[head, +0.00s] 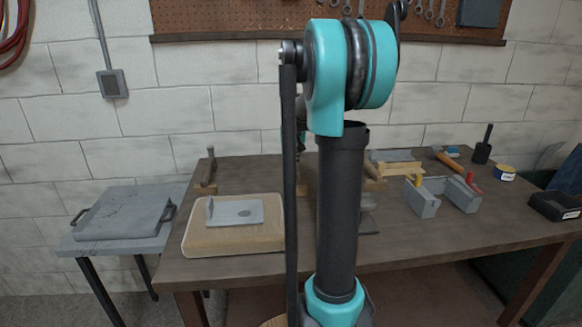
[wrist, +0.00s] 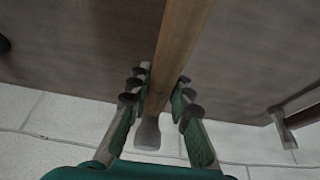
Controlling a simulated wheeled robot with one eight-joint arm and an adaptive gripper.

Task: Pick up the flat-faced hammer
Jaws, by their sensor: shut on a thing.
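In the wrist view my gripper (wrist: 164,75) has its green fingers on either side of a long wooden handle and is shut on it. This hammer (wrist: 173,40) has a grey, flared metal end (wrist: 148,134) between the fingers, toward my palm. Its other end runs out of the top of the picture. I cannot tell from this angle whether its face is flat. In the head view my arm hides the gripper and the held hammer. Another wooden-handled hammer (head: 444,159) lies at the back right of the bench (head: 400,245).
A tan block (head: 230,240) with a grey metal plate (head: 235,212) lies at the bench's left front. A second grey-ended wooden tool (wrist: 284,130) shows at the wrist view's right edge. A low side table (head: 110,240) stands at left.

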